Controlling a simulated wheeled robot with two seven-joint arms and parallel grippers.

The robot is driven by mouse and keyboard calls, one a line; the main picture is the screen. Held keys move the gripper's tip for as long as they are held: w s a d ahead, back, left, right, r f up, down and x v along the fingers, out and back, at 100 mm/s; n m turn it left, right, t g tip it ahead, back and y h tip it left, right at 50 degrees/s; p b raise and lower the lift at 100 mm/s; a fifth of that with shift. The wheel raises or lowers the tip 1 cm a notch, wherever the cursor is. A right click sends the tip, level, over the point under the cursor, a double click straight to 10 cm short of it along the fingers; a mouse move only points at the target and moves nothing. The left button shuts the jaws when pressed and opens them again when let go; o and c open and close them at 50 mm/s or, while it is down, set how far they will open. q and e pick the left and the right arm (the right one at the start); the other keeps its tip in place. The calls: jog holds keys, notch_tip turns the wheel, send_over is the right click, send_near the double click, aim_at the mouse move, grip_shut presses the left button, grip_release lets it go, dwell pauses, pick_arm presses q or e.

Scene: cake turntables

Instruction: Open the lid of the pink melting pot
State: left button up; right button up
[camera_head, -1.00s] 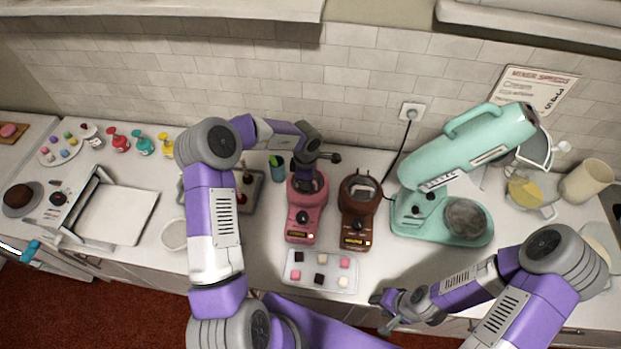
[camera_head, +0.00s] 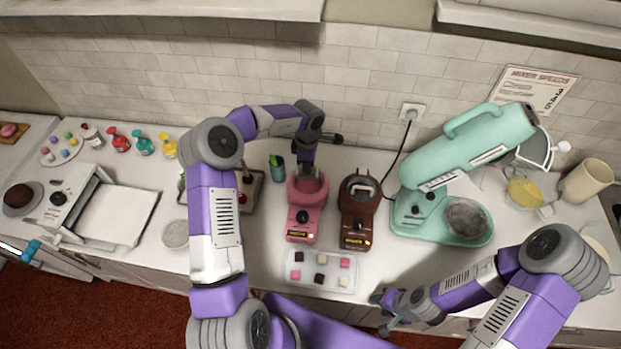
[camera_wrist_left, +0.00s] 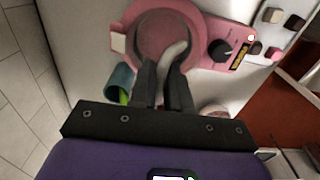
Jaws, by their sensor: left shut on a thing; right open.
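The pink melting pot (camera_head: 302,222) stands on the counter left of the brown one, its dial facing the front. In the left wrist view its round top (camera_wrist_left: 150,38) shows a dull pink disc inside a pink rim; I cannot tell whether this is the lid or the inside. My left gripper (camera_head: 304,166) is over the back of the pot. It is shut on a pale curved piece (camera_wrist_left: 176,52), which looks like the lid's handle, partly hidden between the dark fingers. My right gripper (camera_head: 384,312) is open and empty near the counter's front edge.
A brown melting pot (camera_head: 357,222) stands close on the right, with a teal mixer (camera_head: 440,225) beyond. A chocolate tray (camera_head: 320,283) lies in front. A teal cup (camera_head: 277,170) stands close at the back left of the pink pot.

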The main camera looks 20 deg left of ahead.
pick_arm(q)
jog(key=shift+w+a+r, duration=0.15)
jog(key=shift+w+r, duration=0.15)
jog(key=shift+w, duration=0.2)
jog(key=shift+w+a+r, duration=0.1)
jog(key=shift+w+r, duration=0.2)
jog(key=shift+w, duration=0.2)
jog(key=shift+w+a+r, duration=0.15)
jog(key=shift+w+r, duration=0.1)
jog(key=shift+w, duration=0.4)
jog(key=shift+w+a+r, duration=0.15)
jog(key=shift+w+r, duration=0.05)
jog(key=shift+w, duration=0.45)
jog(key=w, duration=0.2)
jog(key=w+a, duration=0.1)
jog(key=w, duration=0.1)
jog(key=o, duration=1.2)
jog(key=shift+c, duration=0.2)
jog(key=shift+r, duration=0.15)
